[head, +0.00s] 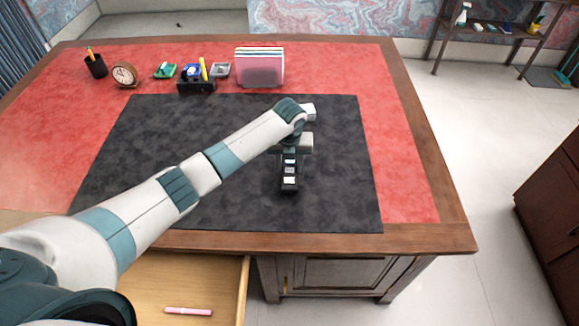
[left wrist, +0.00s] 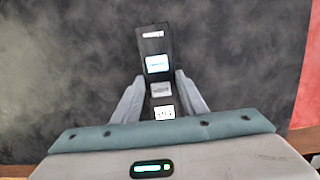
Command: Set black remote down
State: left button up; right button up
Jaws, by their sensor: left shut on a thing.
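The black remote (head: 289,186) is a long dark bar with pale button patches. My left gripper (head: 290,152) is shut on it, over the right part of the black desk mat (head: 200,125). In the left wrist view the remote (left wrist: 153,45) sticks out between the two grey fingers of the gripper (left wrist: 160,90), with the mat (left wrist: 240,60) behind it. I cannot tell whether the remote touches the mat. My right gripper is not in view.
At the back of the red desk top (head: 335,65) stand a pen cup (head: 96,67), a clock (head: 124,75), a dark organizer (head: 196,86) and a pink file holder (head: 260,68). An open drawer (head: 190,280) holds a pink pen (head: 188,311). The mat around the remote is clear.

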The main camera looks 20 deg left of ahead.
pick_arm(q)
jog(key=shift+f, duration=0.9)
jog(key=o, duration=1.1)
jog(key=shift+f, duration=0.1)
jog(key=shift+r, duration=0.2)
